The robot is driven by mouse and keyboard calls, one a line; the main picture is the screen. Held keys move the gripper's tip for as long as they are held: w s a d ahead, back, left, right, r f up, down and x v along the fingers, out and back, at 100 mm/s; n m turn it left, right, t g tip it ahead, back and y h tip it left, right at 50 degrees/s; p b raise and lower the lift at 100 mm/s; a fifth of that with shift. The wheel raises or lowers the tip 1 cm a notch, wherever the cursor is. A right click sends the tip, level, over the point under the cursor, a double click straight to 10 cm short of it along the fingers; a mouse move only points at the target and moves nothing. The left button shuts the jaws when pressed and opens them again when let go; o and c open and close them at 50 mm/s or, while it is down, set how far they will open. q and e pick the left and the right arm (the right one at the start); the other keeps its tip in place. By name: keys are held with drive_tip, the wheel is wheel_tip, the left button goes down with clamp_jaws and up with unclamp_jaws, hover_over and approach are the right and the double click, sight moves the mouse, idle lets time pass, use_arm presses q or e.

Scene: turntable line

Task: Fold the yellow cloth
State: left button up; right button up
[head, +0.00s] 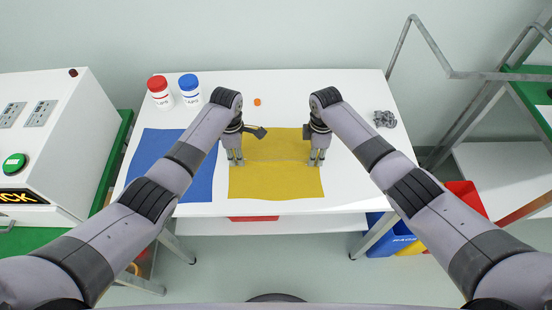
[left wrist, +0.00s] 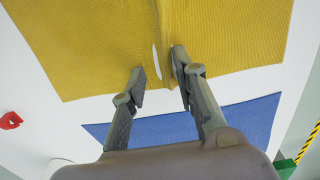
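The yellow cloth (head: 275,184) lies on the white table. A thin crosswise line runs over it between my two grippers. My left gripper (head: 236,160) points down at its left edge. In the left wrist view, the fingertips (left wrist: 160,72) are partly apart at the edge of the cloth (left wrist: 90,40), which bunches into a ridge between them beside a narrow white gap. How firmly they hold it is unclear. My right gripper (head: 316,160) points down at the cloth's right edge; its fingers look close together, and its grip is too small to make out.
A blue cloth (head: 200,192) lies left of the yellow one. Red-capped (head: 160,94) and blue-capped (head: 190,91) bottles stand at the back left. A small orange piece (head: 257,102) lies at the back, grey crumpled material (head: 385,119) at the right. The front strip is clear.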

use_arm(q)
drive_tip(key=shift+f, duration=0.15)
clamp_jaws()
use_arm(e)
drive_tip(key=shift+f, duration=0.2)
clamp_jaws()
drive_tip(key=shift+r, duration=0.15)
idle(1.7)
